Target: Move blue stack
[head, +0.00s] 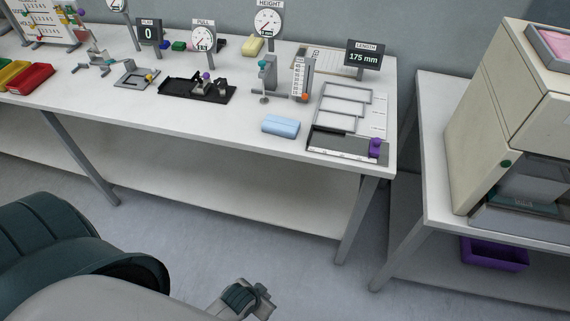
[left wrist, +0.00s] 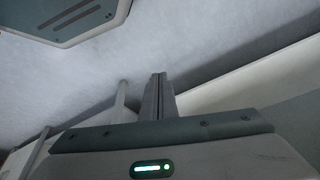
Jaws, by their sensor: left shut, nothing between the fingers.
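The blue stack (head: 281,126) is a light blue block lying flat near the front edge of the white table, left of the grey measuring board. My left gripper (head: 264,293) is low at the bottom of the head view, in front of the table and well apart from the stack. In the left wrist view its fingers (left wrist: 158,96) are together with nothing between them. The stack does not show in the left wrist view. My right gripper is not in view.
The measuring board (head: 348,112) with a purple slider (head: 375,148) lies right of the stack. A height gauge (head: 267,75) and black tray (head: 197,90) stand behind and left. A side table (head: 437,150) carries a beige machine (head: 500,105). The table front left of the stack is clear.

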